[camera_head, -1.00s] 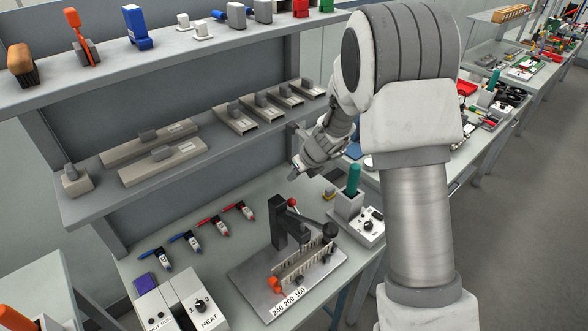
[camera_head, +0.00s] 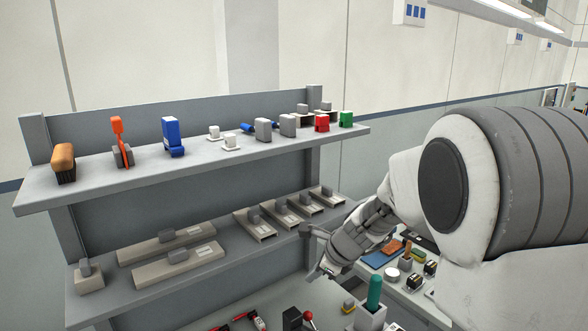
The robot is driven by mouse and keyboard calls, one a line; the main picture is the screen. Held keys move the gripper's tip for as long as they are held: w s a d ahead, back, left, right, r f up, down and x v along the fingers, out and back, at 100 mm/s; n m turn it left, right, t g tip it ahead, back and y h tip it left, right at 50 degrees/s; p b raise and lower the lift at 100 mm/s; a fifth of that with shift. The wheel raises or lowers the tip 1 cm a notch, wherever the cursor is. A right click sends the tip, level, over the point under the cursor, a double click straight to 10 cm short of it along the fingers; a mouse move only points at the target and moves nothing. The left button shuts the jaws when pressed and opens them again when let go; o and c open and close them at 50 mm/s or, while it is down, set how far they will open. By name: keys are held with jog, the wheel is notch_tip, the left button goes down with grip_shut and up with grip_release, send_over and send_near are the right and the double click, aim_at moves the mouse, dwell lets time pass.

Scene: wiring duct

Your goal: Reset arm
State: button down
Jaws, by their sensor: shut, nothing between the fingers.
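My gripper (camera_head: 328,268) is at the right end of the lower shelf, in front of it and above the bench. It is shut and holds nothing that I can see. It points down and to the left. The large white and grey links on the right are my own arm and hide the bench behind them.
The upper shelf (camera_head: 190,177) carries a brush (camera_head: 64,163), an orange-handled tool (camera_head: 119,140), a blue block (camera_head: 172,137) and small blocks. The lower shelf (camera_head: 110,303) holds several grey duct pieces.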

jog(key=s+d+r+n+b, duration=0.2)
jog(key=s+r+n, duration=0.5)
jog(key=s+n, duration=0.5)
jog(key=s+d+n+h+b, duration=0.1)
jog(key=s+d+n+h, duration=0.1)
jog(key=s+n, duration=0.3)
jog(key=s+d+n+h+b, duration=0.2)
jog(key=s+d+n, duration=0.3)
jog(key=s, duration=0.6)
jog(key=shift+f, duration=0.2)
jog(key=shift+s+d, duration=0.1)
